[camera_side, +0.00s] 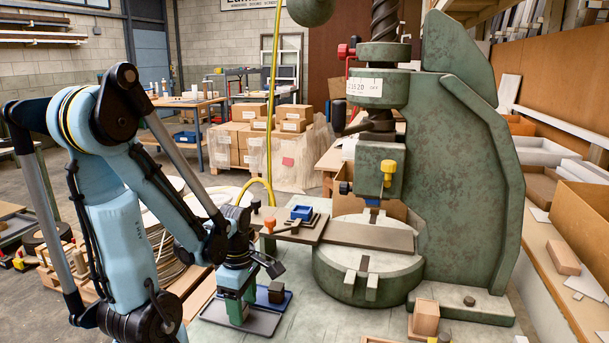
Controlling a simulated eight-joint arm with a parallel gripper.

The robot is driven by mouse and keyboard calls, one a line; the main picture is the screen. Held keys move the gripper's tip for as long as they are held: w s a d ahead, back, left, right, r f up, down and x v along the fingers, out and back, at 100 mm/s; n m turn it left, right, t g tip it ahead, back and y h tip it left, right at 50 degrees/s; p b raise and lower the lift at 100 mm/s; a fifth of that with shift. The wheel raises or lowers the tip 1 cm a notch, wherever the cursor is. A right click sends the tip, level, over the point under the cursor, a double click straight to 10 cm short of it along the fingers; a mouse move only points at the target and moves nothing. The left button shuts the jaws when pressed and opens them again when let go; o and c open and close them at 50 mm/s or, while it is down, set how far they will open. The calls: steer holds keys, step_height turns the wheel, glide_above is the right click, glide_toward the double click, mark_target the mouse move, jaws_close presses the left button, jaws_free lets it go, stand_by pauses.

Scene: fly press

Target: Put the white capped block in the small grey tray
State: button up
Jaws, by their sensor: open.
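My gripper (239,300) points down at the lower left of the press, low over a shallow grey tray (262,327). It is open, with a green upright piece at or between its fingers; I cannot tell whether that piece is a finger or a separate part. I cannot clearly make out the white capped block; it may be hidden by the gripper. A wooden block with a pale top (426,316) stands at the front right, well away from my gripper.
A blue tray (286,303) with a dark block (276,292) lies just right of my gripper. The green fly press (450,180) rises to the right, with its round base (330,268). A plate holding a small blue piece (301,212) juts out leftwards. Bench space at front centre is clear.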

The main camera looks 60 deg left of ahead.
steer(key=shift+r, duration=0.1)
steer(key=shift+r, duration=5.9)
steer(key=w+d+m+t, duration=0.3)
steer(key=w+d+m, duration=0.3)
steer(key=m, duration=0.7)
steer(key=w+d+m+t, duration=0.4)
steer(key=w+d+m, duration=0.2)
steer(key=m, duration=0.8)
steer(key=shift+d+r, duration=0.15)
steer(key=shift+d, duration=1)
